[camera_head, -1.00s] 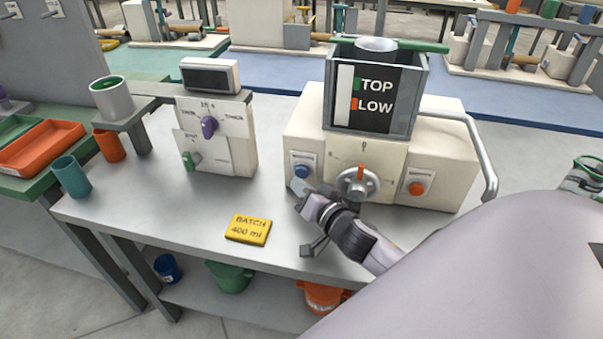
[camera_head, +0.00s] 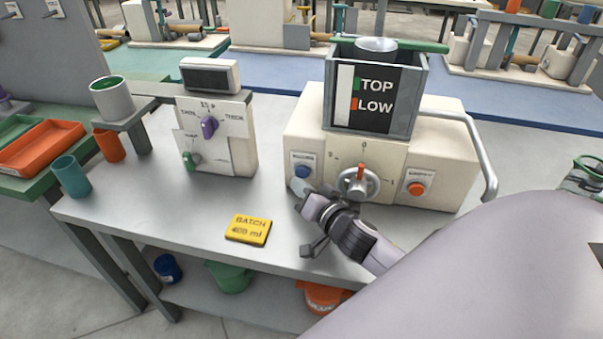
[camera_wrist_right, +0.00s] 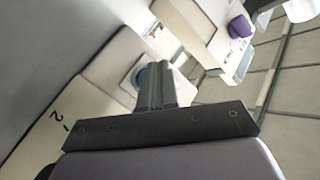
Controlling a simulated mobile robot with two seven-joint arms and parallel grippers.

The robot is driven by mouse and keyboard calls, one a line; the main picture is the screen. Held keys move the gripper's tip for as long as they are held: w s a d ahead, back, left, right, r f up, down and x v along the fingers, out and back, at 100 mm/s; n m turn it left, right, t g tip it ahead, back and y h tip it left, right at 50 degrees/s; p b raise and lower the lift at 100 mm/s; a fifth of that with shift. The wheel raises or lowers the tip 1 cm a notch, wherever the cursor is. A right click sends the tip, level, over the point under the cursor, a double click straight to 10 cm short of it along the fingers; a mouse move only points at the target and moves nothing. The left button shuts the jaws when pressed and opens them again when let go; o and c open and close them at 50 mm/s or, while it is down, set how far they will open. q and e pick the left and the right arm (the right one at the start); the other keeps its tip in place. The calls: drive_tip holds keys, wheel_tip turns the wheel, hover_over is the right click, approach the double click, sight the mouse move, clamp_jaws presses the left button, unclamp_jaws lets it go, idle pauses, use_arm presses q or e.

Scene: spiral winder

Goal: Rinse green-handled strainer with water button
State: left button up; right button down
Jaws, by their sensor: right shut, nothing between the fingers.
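The green-handled strainer (camera_head: 376,44) rests across the top of the grey tank, its handle lying along the rim. The tank (camera_head: 374,90) has a front panel marked TOP and LOW and stands on a cream machine. A blue button (camera_head: 302,171) sits on the machine's left front plate; its label is too small to read. My right gripper (camera_head: 298,186) is shut and empty, its tips just below the blue button. In the right wrist view the closed fingers (camera_wrist_right: 157,85) point at the blue button (camera_wrist_right: 139,77), partly hiding it. My left gripper is out of view.
A valve with a red lever (camera_head: 359,180) and an orange button (camera_head: 416,188) are right of the blue button. A metal pipe (camera_head: 487,150) curves down the machine's right side. A yellow batch card (camera_head: 248,229) lies on the table, and a purple-knob box (camera_head: 216,135) stands left.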

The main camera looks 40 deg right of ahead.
drive_tip(key=shift+w+d, duration=0.1)
drive_tip(key=shift+w+d, duration=0.2)
drive_tip(key=shift+d, duration=0.05)
